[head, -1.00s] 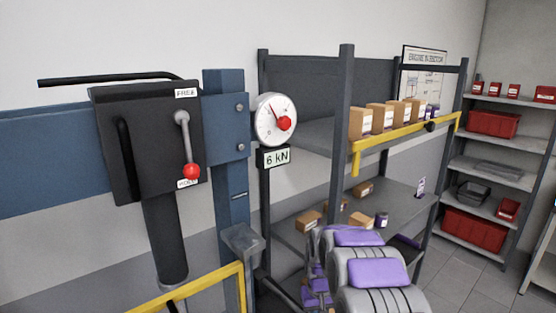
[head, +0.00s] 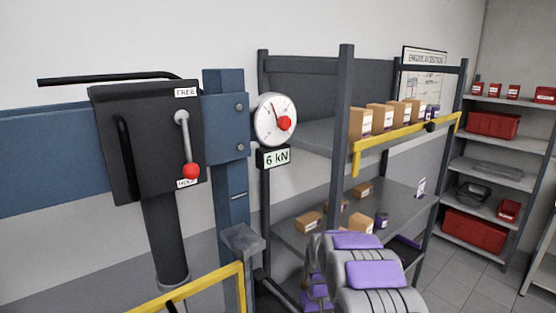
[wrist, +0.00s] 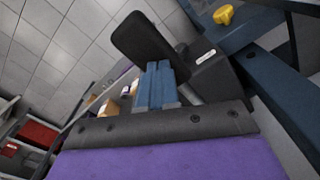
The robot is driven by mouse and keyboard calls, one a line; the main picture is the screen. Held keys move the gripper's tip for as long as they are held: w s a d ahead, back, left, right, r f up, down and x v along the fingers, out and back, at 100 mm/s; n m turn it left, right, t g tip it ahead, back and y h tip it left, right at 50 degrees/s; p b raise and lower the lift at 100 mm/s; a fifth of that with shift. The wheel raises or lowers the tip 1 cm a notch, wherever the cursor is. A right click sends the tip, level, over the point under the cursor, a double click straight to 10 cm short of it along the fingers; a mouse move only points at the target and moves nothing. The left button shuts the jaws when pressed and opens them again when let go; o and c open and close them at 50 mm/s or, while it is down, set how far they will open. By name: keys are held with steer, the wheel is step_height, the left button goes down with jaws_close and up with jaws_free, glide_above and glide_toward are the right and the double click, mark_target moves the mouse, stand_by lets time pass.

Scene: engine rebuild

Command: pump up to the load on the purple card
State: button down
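The press's black pump body (head: 150,140) is at left in the head view. Its lever with a red knob (head: 191,171) points down at the lower label, apparently HOLD; FREE is above. The round gauge (head: 275,120) has a thin needle and a red marker. The readout (head: 276,158) below shows 6 kN. In the wrist view, my gripper's blue fingers (wrist: 155,84) lie side by side, shut with nothing visible between them. Their tips are at a black pedal-like pad (wrist: 143,38); I cannot tell whether they touch. I cannot make out a purple card for certain.
A grey rack (head: 345,130) with small boxes stands right of the press. A small white and purple tag (head: 421,187) is on its lower shelf. A yellow rail (head: 200,287) crosses low in front. A yellow knob (wrist: 223,14) shows in the wrist view.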

steer(key=shift+f, duration=0.2)
stand_by(0.3)
steer(key=shift+f, duration=1.05)
stand_by(0.5)
steer(key=shift+s+f+b, duration=0.1)
steer(key=shift+f+b, duration=0.35)
steer(key=shift+f, duration=0.65)
stand_by(0.5)
steer(key=shift+f, duration=1.25)
stand_by(0.4)
steer(key=shift+f+b, duration=0.25)
steer(key=shift+b, duration=0.05)
